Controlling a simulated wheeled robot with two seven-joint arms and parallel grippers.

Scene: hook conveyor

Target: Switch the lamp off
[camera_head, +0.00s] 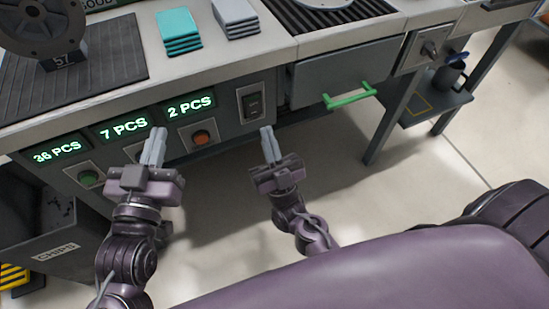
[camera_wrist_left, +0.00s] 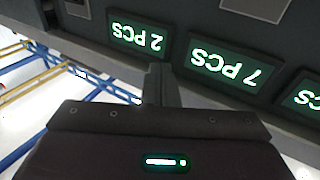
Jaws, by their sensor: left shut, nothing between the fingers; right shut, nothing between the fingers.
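No lamp shows in either view. A dark rocker switch (camera_head: 252,103) sits on a light plate on the bench front, right of the displays. My left gripper (camera_head: 158,133) is shut and empty, its fingers pointing at the panel just below the "7 PCS" and "2 PCS" displays. In the left wrist view its shut fingers (camera_wrist_left: 161,85) overlap the panel edge; I cannot tell whether they touch it. My right gripper (camera_head: 267,131) is shut and empty, in front of and slightly below the rocker switch.
The panel has lit displays "36 PCS" (camera_head: 57,153), "7 PCS" (camera_head: 124,128) and "2 PCS" (camera_head: 190,106). A drawer with a green handle (camera_head: 349,96) is at right. Open floor (camera_head: 400,185) lies at right.

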